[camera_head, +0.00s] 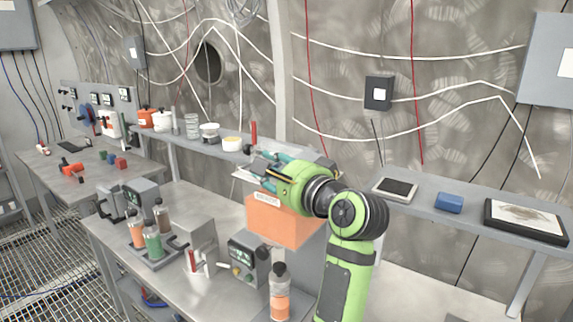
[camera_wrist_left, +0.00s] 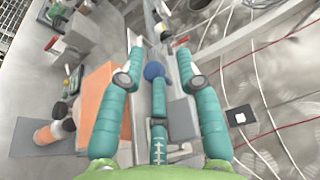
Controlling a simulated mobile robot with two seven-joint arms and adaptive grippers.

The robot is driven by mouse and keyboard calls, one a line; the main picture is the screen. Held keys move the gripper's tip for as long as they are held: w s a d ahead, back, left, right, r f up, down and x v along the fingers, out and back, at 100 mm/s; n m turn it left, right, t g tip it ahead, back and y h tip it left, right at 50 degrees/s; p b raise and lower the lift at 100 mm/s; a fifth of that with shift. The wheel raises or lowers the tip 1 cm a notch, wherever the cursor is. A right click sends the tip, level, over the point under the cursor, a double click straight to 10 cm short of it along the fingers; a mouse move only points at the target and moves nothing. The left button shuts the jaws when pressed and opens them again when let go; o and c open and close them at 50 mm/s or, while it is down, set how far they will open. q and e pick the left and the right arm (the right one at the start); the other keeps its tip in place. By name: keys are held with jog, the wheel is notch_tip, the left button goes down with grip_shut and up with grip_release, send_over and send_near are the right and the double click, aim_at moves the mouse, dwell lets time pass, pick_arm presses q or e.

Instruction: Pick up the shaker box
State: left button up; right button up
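An orange box (camera_head: 285,225) with a small white label sits on the grey workbench; its label is too small to read, so I cannot tell if it is the shaker box. My left gripper (camera_head: 262,170), with teal fingers, is just above and beyond its top edge. In the left wrist view the gripper's fingers (camera_wrist_left: 158,58) are spread apart, and the orange box (camera_wrist_left: 93,92) lies to their left, partly behind the left finger. No object is held between them. My arm hides part of the box's right side. My right gripper is not in view.
A bottle with orange contents (camera_head: 280,297) stands in front of the box, beside a meter (camera_head: 245,258). Several bottles stand on a grey rack (camera_head: 150,252) at the left. The wall shelf (camera_head: 420,199) behind holds a tablet (camera_head: 395,189), blue block (camera_head: 449,203) and framed tray (camera_head: 525,221).

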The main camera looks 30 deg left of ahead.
aim_at(257, 150)
pick_arm(q)
jog(key=w+a+f+n+h+p, duration=0.1)
jog(key=w+a+p, duration=0.1)
jog(key=w+a+f+h+p, duration=0.1)
jog(key=p, duration=0.2)
jog(key=shift+w+a+f+n+p, duration=0.2)
jog(key=shift+w+a+n+p, duration=0.15)
jog(key=shift+n, duration=0.05)
jog(key=shift+w+a+f, duration=0.2)
jog(key=shift+a+f, duration=0.1)
jog(key=shift+a, duration=0.1)
jog(key=shift+d, duration=0.1)
jog(key=shift+c, duration=0.4)
jog(key=shift+d, duration=0.1)
grip_shut()
jog(key=shift+r, duration=0.1)
